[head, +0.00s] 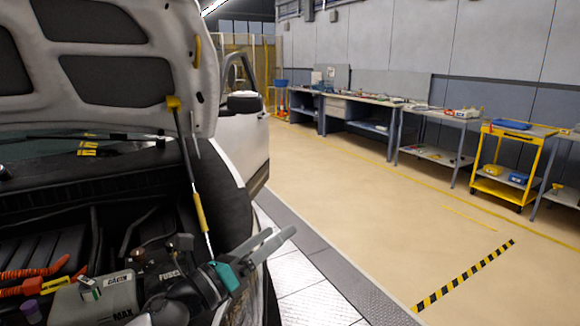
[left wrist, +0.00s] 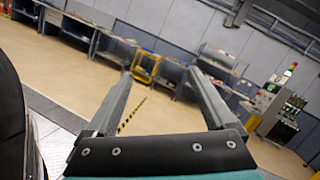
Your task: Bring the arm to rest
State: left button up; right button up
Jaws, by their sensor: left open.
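My left gripper (head: 280,235) is at the front corner of the vehicle's open engine bay, over the edge beside the tyre-dark fender. Its two grey fingers are spread apart with nothing between them. In the left wrist view the open fingers (left wrist: 160,82) point out over the free floor toward the benches. My right gripper is not in view. A grey tank (head: 95,300) marked MAX sits in the engine bay, left of my left arm. The arm hides part of the bay.
The raised hood (head: 120,60) hangs above, with a prop rod (head: 195,190) standing close left of the gripper. Workbenches (head: 350,105) and a yellow cart (head: 510,165) line the far wall. A control cabinet (left wrist: 275,110) stands right. The tan floor between is clear.

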pick_arm(q)
jog(key=s+a+f+n+y, duration=0.4)
jog(key=a+f+n+y, duration=0.25)
jog(key=n, duration=0.65)
jog(key=s+a+f+n+y, duration=0.3)
jog(key=a+f+n+y, duration=0.4)
jog(key=n, duration=0.6)
jog(key=s+f+n+g, duration=0.4)
jog(key=s, duration=0.4)
jog(key=s+d+f+n+g, duration=0.1)
jog(key=s+f+n+g, duration=0.25)
jog(key=s, duration=0.55)
jog(key=s+f+n+g, duration=0.3)
jog(key=s+f+n, duration=0.1)
jog(key=s, duration=0.4)
notch_tip(320, 180, down, 21)
jog(key=s+g, duration=0.1)
jog(key=s+a+f+g, duration=0.1)
jog(key=s+a+f, duration=0.1)
jog(key=s+f, duration=1.3)
jog(key=shift+s+a+m+g+y, duration=0.35)
jog(key=shift+s+m, duration=0.1)
jog(key=shift+s, duration=0.1)
